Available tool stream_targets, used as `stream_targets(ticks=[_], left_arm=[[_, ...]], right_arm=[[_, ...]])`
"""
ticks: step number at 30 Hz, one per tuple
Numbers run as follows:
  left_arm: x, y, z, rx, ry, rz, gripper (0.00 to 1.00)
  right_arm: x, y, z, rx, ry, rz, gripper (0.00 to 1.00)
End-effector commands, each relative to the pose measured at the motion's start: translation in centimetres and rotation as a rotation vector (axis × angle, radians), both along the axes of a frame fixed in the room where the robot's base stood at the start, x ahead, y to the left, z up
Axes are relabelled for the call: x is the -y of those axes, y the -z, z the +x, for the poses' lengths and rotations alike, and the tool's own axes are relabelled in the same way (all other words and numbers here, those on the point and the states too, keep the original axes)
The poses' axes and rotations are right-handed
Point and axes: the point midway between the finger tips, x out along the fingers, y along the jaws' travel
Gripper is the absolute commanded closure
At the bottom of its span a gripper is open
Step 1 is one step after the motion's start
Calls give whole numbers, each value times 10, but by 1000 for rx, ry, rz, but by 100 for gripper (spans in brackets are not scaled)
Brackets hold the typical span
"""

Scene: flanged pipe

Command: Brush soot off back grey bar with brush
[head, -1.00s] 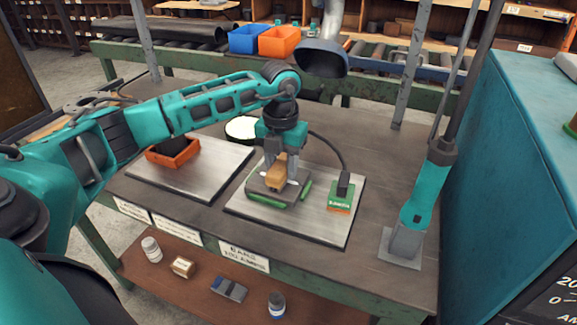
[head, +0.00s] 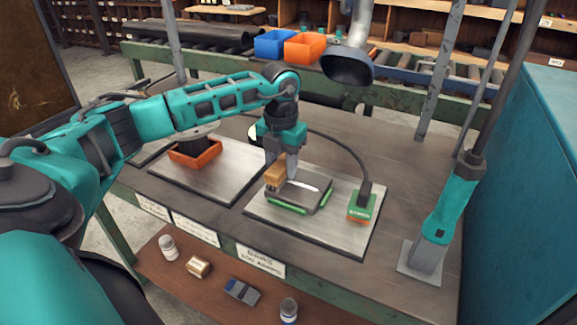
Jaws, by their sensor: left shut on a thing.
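A flat grey piece (head: 304,192) with green strips along its sides lies on the pale metal plate (head: 337,239) in the middle of the bench. I cannot clearly make out separate bars or soot on it. My left gripper (head: 279,168) comes down from above and is shut on a brush with a tan wooden block (head: 275,175). The brush is at the left end of the grey piece; its bristles are hidden, and I cannot tell whether it touches.
A green-and-orange block (head: 359,207) with a dark cable stands on the plate's right. An orange tray (head: 196,156) sits on another plate at left. A dark lamp-like hood (head: 346,66) hangs behind.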

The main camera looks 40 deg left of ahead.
Motion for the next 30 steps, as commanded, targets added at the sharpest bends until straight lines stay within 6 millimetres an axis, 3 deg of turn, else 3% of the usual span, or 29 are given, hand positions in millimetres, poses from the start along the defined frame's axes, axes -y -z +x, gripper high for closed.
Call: stream_targets(ticks=[7, 30], left_arm=[[-2, 0, -1, -1, 1, -1, 84], [41, 1, 9, -2, 2, -1, 84]], right_arm=[[0, -1, 0, 0, 0, 0, 57], [0, -10, 0, 0, 0, 0, 57]])
